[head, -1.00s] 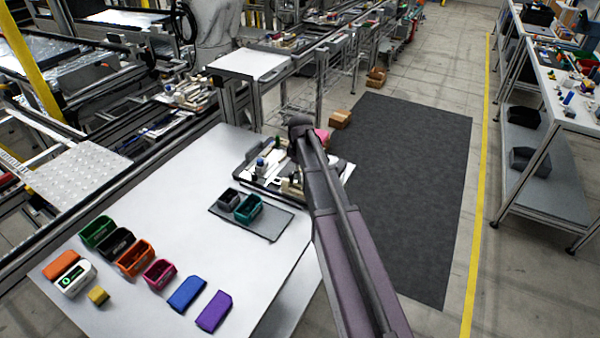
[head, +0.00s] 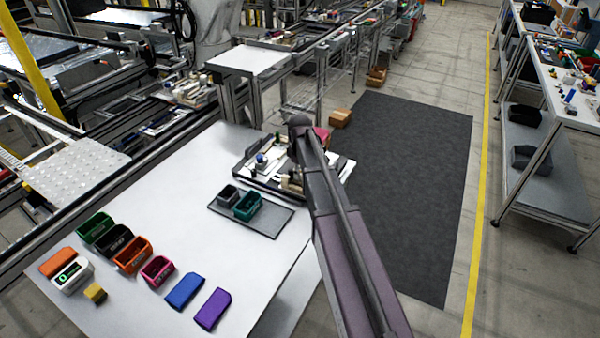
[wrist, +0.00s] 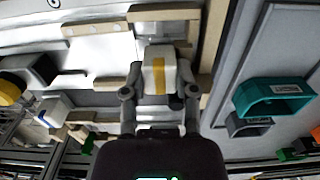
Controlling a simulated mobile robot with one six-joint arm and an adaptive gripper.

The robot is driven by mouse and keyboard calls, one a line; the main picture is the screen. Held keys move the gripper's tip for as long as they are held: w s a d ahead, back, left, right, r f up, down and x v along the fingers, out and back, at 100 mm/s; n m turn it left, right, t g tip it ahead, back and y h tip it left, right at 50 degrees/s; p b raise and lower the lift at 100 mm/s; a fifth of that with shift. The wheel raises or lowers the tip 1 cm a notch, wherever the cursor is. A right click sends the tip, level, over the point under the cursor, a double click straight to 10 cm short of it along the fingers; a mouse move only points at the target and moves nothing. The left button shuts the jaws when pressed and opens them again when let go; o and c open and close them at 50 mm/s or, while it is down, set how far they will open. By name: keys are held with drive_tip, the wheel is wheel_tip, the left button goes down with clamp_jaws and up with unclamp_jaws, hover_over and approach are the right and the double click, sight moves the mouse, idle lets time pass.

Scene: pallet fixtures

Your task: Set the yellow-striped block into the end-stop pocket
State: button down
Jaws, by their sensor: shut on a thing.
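The yellow-striped block (wrist: 156,62) is off-white with a yellow band and shows in the middle of the wrist view. My gripper (wrist: 158,88) is shut on it, a finger on each side. Beige rails (wrist: 165,13) lie past the block's far end and along its right side, on the fixture pallet. I cannot tell whether the block touches them or is seated between them, nor which rails form the end-stop pocket. In the head view the pallet (head: 245,178) sits at the table's far end, and my arm hides the gripper and block.
A teal bin (wrist: 272,98) and a grey bin (wrist: 246,127) stand on a grey mat beside the pallet. A black part with a yellow round face (wrist: 12,90) is at the left. More coloured bins and blocks stand on the white table's near half (head: 165,235).

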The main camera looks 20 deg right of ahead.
drive_tip(key=shift+f, duration=0.15)
drive_tip(key=shift+c, duration=1.5)
unclamp_jaws()
drive_tip(key=shift+r, duration=0.2)
wheel_tip(320, 180, up, 10)
drive_tip(key=p, duration=0.9)
drive_tip(key=shift+f+p, duration=0.25)
drive_tip(key=shift+p, duration=0.15)
drive_tip(key=w+a+f+b, duration=0.1)
drive_tip(key=w+a, duration=0.3)
drive_tip(key=a, duration=0.3)
wheel_tip(320, 180, down, 10)
drive_tip(key=b, duration=0.9)
drive_tip(key=shift+a+r, duration=0.15)
drive_tip(key=shift+r, duration=0.1)
wheel_tip(320, 180, up, 12)
drive_tip(key=p, duration=1.2)
drive_tip(key=shift+d+r, duration=0.2)
